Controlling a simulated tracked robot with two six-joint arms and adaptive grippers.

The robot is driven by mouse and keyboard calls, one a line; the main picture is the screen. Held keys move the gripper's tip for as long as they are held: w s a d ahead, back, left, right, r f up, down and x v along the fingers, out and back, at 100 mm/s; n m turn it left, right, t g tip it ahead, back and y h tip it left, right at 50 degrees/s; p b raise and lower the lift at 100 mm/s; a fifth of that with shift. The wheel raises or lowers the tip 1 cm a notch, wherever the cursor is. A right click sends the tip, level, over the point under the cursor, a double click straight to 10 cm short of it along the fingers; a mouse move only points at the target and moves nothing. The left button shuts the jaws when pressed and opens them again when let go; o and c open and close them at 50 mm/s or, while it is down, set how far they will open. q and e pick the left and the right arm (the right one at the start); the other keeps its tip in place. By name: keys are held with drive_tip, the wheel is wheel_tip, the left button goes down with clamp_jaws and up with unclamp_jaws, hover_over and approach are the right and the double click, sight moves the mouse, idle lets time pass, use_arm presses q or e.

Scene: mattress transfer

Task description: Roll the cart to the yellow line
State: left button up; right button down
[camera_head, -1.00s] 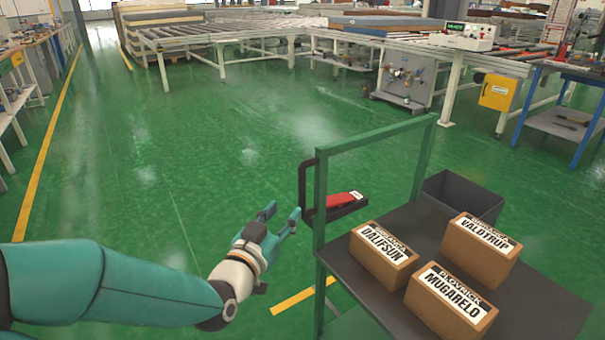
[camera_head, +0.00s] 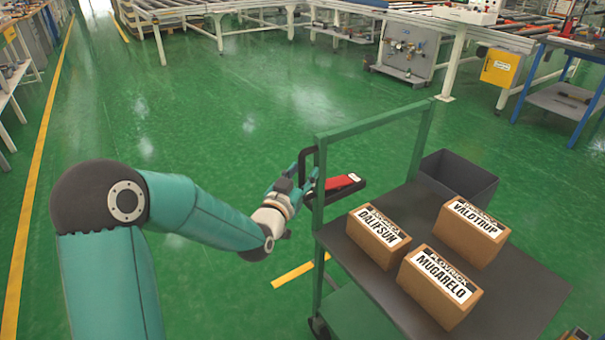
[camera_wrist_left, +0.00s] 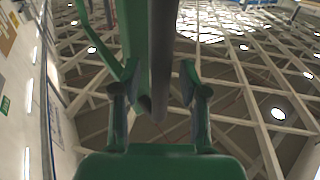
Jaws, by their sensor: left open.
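The cart has a green frame (camera_head: 319,190) and a dark grey top shelf (camera_head: 352,258), at right in the head view. An upright black handle (camera_head: 303,160) sits on its near-left post. My left gripper (camera_head: 298,186) is open at this handle, its fingers beside it. In the left wrist view, a dark bar (camera_wrist_left: 162,50) runs between the open fingers (camera_wrist_left: 160,95); contact cannot be told. A green post shows left of it. A short yellow line (camera_head: 298,273) lies on the floor left of the cart; a long yellow line (camera_head: 30,200) runs along the left. My right gripper is out of view.
Boxes labelled DALIFSUN (camera_head: 375,237), VALDTRUP (camera_head: 470,232) and MUGARELO (camera_head: 440,287) stand on the shelf. A dark bin (camera_head: 460,183) and a red item (camera_head: 342,183) are at the cart's far side. Open green floor (camera_head: 220,120) lies beyond, up to roller tables (camera_head: 290,22).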

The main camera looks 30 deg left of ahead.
use_arm(q)
drive_tip(key=shift+c, duration=0.3)
clamp_jaws()
drive_tip(key=shift+a, duration=0.1)
